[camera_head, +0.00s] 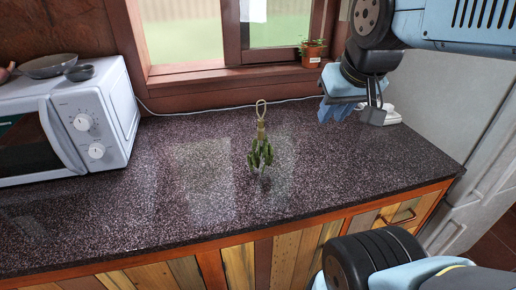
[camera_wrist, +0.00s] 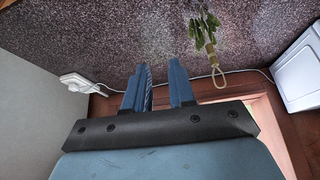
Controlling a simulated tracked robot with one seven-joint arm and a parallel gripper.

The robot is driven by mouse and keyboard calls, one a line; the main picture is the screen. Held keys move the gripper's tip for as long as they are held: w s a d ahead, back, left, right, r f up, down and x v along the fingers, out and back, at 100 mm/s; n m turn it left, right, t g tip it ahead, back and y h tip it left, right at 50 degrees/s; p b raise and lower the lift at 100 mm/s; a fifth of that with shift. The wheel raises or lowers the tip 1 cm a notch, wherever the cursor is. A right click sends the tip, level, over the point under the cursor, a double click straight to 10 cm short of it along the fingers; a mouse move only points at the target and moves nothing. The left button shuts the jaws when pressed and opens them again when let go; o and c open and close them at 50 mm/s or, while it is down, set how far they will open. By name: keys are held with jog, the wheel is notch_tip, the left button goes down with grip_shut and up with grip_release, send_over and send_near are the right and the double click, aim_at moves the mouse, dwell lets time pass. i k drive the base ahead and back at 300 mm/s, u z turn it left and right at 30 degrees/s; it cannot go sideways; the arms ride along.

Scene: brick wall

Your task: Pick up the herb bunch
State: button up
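The herb bunch (camera_head: 261,150) lies on the dark speckled countertop, its green leaves toward the front edge and its tan stem with a loop toward the window. In the wrist view the herb bunch (camera_wrist: 205,35) is at the upper right, beyond and to the side of my fingers. My gripper (camera_head: 350,112) is above the right part of the counter, to the right of the herb bunch and apart from it. In the wrist view my gripper (camera_wrist: 158,78) shows two blue fingers with a gap between them, and nothing is held.
A white microwave (camera_head: 88,120) with pans on top stands at the left. A potted plant (camera_head: 312,53) sits on the windowsill. A white cable runs along the back of the counter to a white plug or adapter (camera_wrist: 80,82). The counter around the herbs is clear.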

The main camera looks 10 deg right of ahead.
aim_at(254, 160)
jog(key=z, duration=0.05)
jog(key=k, duration=0.5)
jog(key=z, duration=0.85)
jog(key=i, duration=0.1)
jog(key=u, duration=3.05)
jog(key=k, duration=1.5)
jog(key=z, duration=0.25)
jog(key=i, duration=0.95)
jog(key=z, duration=0.1)
